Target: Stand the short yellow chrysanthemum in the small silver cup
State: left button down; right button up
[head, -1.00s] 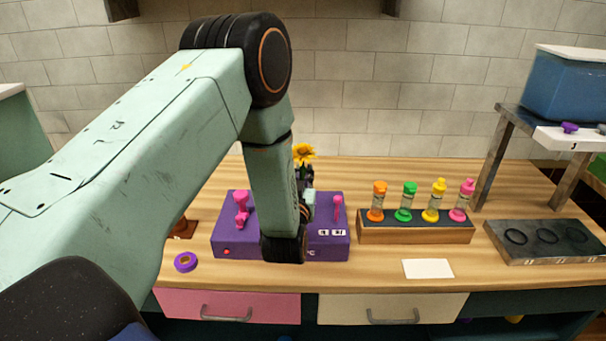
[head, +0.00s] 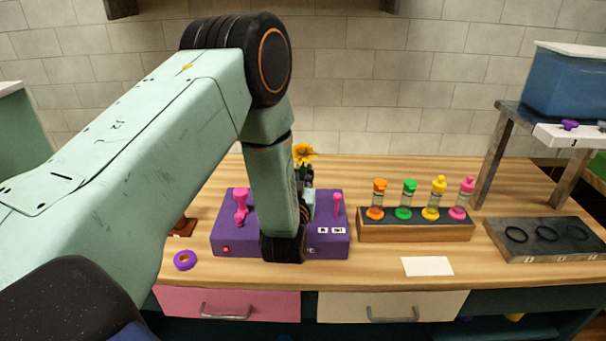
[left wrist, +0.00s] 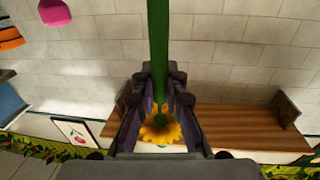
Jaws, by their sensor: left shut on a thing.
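A yellow chrysanthemum (head: 303,154) shows its head just above my left gripper (head: 308,178), mostly hidden behind my own forearm in the head view. In the left wrist view, my left gripper (left wrist: 160,88) is shut on the flower's green stem (left wrist: 158,40), and the yellow head (left wrist: 160,130) shows between and below the fingers. In the head view the flower is upright, above the purple box and in front of the tiled wall. I do not see the small silver cup in either view; my arm covers part of the table. My right gripper is not in view.
A purple box (head: 231,243) with pink levers stands behind and beside my arm. A purple ring (head: 185,261) lies to its left. A wooden rack (head: 415,235) with several coloured bottles, a white card (head: 428,266) and a dark tray (head: 545,254) are to the right. Back table between is clear.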

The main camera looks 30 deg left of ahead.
pick_arm(q)
jog(key=shift+f, duration=0.2)
jog(key=shift+a, duration=0.1)
jog(key=c, duration=1.3)
grip_release()
jog(key=o, duration=0.5)
jog(key=shift+o, duration=0.2)
jog(key=shift+v, duration=1.5)
jog(key=v, duration=0.6)
jog(key=shift+p, duration=0.35)
